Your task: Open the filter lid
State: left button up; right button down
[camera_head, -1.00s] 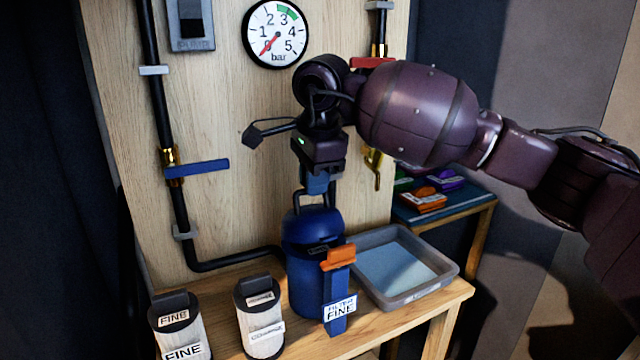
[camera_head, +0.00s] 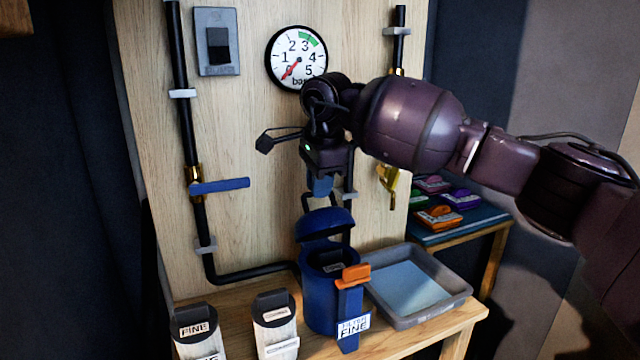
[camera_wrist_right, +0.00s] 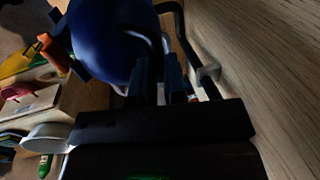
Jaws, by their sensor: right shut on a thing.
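The filter is a blue canister (camera_head: 319,297) on the wooden bench, with a label reading FILTER FINE (camera_head: 354,325) and an orange clip (camera_head: 355,273) on its front. Its domed blue lid (camera_head: 325,223) is tilted up, with a gap at the front that shows the dark inside. My right gripper (camera_head: 321,187) is above the lid, shut on the lid's handle (camera_head: 310,203), which is partly hidden. In the right wrist view the blue lid (camera_wrist_right: 112,40) lies just beyond the fingers (camera_wrist_right: 158,88). My left gripper is not in view.
A grey tray (camera_head: 445,304) stands right of the canister. Two cartridges, one marked FINE (camera_head: 197,330) and another (camera_head: 274,318), stand at front left. A blue-handled valve (camera_head: 220,186) and a gauge (camera_head: 297,58) are on the back board. Coloured clips lie on a side shelf (camera_head: 470,228).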

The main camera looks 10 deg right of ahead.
jog(key=shift+d+f, duration=0.1)
jog(key=shift+f, duration=0.2)
jog(key=c, duration=1.2)
grip_release()
jog(key=shift+w, duration=0.1)
jog(key=shift+o, duration=0.2)
jog(key=p+v, duration=0.2)
jog(key=v, duration=0.9)
